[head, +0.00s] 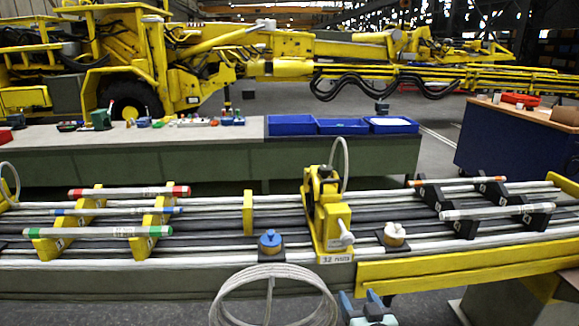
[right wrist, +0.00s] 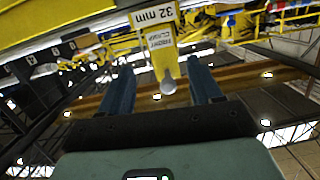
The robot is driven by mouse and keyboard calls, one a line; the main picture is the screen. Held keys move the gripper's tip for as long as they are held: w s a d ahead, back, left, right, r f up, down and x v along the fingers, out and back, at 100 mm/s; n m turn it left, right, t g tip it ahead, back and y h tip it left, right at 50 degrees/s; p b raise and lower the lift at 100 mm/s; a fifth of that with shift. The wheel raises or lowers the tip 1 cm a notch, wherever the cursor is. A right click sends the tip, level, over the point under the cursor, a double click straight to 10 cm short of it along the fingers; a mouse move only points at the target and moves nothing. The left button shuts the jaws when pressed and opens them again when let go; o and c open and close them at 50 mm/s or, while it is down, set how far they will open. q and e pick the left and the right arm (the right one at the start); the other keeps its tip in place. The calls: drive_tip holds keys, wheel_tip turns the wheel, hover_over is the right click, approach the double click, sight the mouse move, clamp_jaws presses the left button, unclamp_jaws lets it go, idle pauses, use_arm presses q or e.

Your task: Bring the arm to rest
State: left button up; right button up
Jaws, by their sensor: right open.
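My right gripper (head: 366,306) shows at the bottom edge of the head view, in front of the boom bench and below the yellow clamp (head: 335,222). In the right wrist view its two blue fingers (right wrist: 160,75) stand wide apart with nothing held between them. The clamp (right wrist: 155,45), labelled 32 mm, and its grey knob (right wrist: 168,87) show beyond the fingers, in the gap between them. The knob (head: 341,238) in the head view is apart from the gripper. Most of my right arm is out of view. My left gripper is not in view.
A coiled pale hose (head: 272,268) hangs at the bench front, left of my right gripper. Marked rods rest in yellow holders (head: 155,228) and black holders (head: 466,222). Blue bins (head: 292,125) stand behind.

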drive_tip(key=s+a+f+m+g+y+p, duration=0.15)
drive_tip(key=s+f+g, duration=0.3)
drive_tip(key=f, duration=0.75)
drive_tip(key=s+a+f+g+p, duration=0.1)
drive_tip(key=s+f+g+p, duration=0.15)
drive_tip(key=s+f, duration=0.65)
drive_tip(key=s+a+f+g+p, duration=0.1)
drive_tip(key=s+f+g, duration=0.2)
drive_tip(key=s+f, duration=0.2)
drive_tip(key=s+a+f+m+g+y+p, duration=0.1)
drive_tip(key=s+f, duration=0.4)
drive_tip(key=s, duration=0.6)
drive_tip(key=s+a+f+m+g+p, duration=0.1)
drive_tip(key=s+a+f+g+p, duration=0.1)
drive_tip(key=s+f+g, duration=0.3)
drive_tip(key=s+g, duration=0.1)
drive_tip(key=s, duration=0.2)
drive_tip(key=shift+r+m, duration=0.1)
drive_tip(key=shift+m, duration=0.15)
drive_tip(key=c, duration=0.4)
drive_tip(key=shift+c, duration=0.2)
